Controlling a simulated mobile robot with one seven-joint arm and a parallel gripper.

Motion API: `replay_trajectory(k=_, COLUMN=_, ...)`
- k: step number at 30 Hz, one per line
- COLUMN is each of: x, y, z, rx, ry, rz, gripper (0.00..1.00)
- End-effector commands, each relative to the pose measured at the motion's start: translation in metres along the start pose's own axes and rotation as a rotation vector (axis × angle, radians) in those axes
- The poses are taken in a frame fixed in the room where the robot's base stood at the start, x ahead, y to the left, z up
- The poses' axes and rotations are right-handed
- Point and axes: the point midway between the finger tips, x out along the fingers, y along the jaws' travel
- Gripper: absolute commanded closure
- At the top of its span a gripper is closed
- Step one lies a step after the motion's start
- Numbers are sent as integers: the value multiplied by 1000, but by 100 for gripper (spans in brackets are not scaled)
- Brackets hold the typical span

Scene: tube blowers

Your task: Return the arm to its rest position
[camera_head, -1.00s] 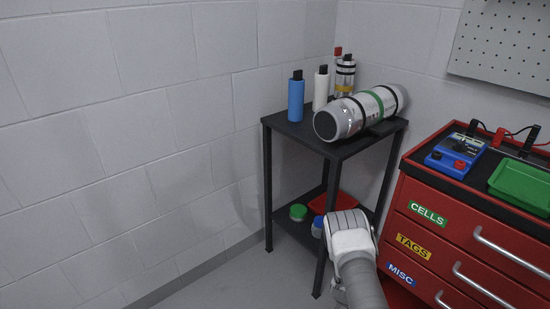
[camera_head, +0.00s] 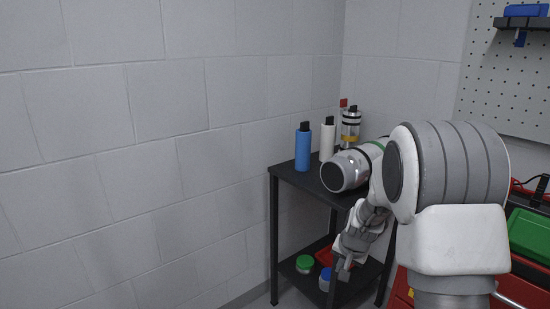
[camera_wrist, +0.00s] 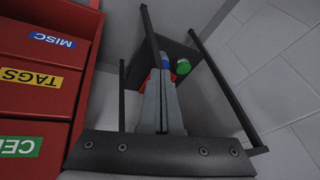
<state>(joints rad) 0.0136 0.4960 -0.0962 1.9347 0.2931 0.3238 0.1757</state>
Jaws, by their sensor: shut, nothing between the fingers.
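My arm is raised and bent on the right of the head view, in front of the black side table (camera_head: 300,180) and the red drawer cabinet. My gripper (camera_head: 343,262) hangs below the arm, in front of the table's right side. In the wrist view the gripper's fingers (camera_wrist: 160,80) are together and hold nothing. The table's legs and lower shelf show beyond them.
The red cabinet (camera_wrist: 40,70) is close by. The floor at left is clear.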

Motion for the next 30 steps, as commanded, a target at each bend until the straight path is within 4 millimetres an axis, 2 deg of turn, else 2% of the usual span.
replay_trajectory(k=1, x=-23, y=-4, z=1, rx=-21, ry=6, rz=-14, gripper=100)
replay_trajectory(k=3, x=-50, y=-8, z=7, rx=-50, ry=7, rz=-27, gripper=100)
replay_trajectory(k=11, x=-142, y=-10, z=38, rx=-170, ry=14, rz=-61, gripper=100)
replay_trajectory(k=15, x=-185, y=-5, z=62, rx=-235, ry=22, rz=-69, gripper=100)
replay_trajectory(k=24, x=-258, y=20, z=121, rx=-376, ry=49, rz=-63, gripper=100)
replay_trajectory(k=30, x=-289, y=42, z=161, rx=-457, ry=71, rz=-44, gripper=100)
